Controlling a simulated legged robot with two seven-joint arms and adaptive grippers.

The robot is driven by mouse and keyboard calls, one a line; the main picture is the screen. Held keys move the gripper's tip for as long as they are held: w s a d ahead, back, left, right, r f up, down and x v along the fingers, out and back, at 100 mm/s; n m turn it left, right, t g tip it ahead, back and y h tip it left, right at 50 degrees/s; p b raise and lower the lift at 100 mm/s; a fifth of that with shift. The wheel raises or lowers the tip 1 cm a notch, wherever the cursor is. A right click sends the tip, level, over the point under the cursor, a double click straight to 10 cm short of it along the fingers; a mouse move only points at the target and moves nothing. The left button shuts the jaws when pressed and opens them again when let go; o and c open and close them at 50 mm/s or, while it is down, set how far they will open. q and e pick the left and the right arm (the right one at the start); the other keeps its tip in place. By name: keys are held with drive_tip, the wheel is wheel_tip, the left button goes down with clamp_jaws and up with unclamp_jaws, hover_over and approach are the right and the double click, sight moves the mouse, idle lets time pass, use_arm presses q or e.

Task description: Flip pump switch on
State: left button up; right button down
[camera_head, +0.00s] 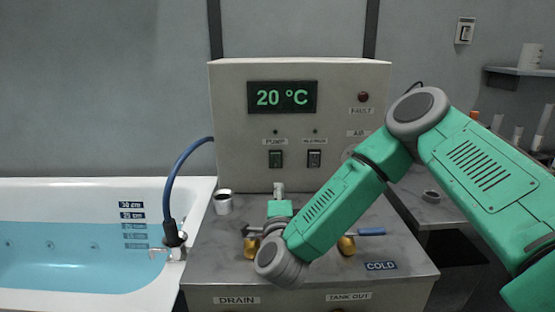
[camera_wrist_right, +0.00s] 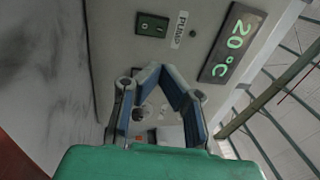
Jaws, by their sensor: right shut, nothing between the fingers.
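The pump switch (camera_head: 275,159) is a dark green rocker under the PUMP label on the front of the beige control box (camera_head: 230,120). It also shows in the right wrist view as a green rocker plate (camera_wrist_right: 152,25) beside the PUMP label (camera_wrist_right: 179,29). My right gripper (camera_head: 279,187) is below the pump switch in the head view, pointing at the panel. In the wrist view its blue-padded fingers (camera_wrist_right: 155,70) meet at the tips, shut and empty, apart from the switch in the picture. Whether the tips touch the panel cannot be told. My left gripper is not in view.
A second, dark switch (camera_head: 314,159) sits right of the pump switch. The display (camera_head: 282,97) reads 20 °C. A white cup (camera_head: 222,202), a blue hose (camera_head: 174,178) and brass-coloured valve parts (camera_head: 346,246) are around the counter. A water-filled bathtub (camera_head: 70,285) stands left.

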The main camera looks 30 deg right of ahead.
approach(275, 157)
drive_tip(key=w+d, duration=0.2)
drive_tip(key=d, duration=0.1)
drive_tip(key=w, duration=0.2)
drive_tip(key=w+r+p, duration=0.1)
drive_tip(key=shift+w+d+r, duration=0.1)
drive_tip(key=shift+w+d, duration=0.25)
drive_tip(key=shift+w+r, duration=0.1)
drive_tip(key=shift+w, duration=0.3)
drive_tip(key=shift+d, duration=0.55)
drive_tip(key=shift+w+d, duration=0.1)
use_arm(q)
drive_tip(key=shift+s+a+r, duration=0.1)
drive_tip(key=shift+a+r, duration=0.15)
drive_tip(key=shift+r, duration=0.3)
use_arm(e)
drive_tip(key=shift+a, duration=0.2)
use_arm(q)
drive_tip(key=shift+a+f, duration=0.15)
use_arm(e)
drive_tip(key=shift+a, duration=0.15)
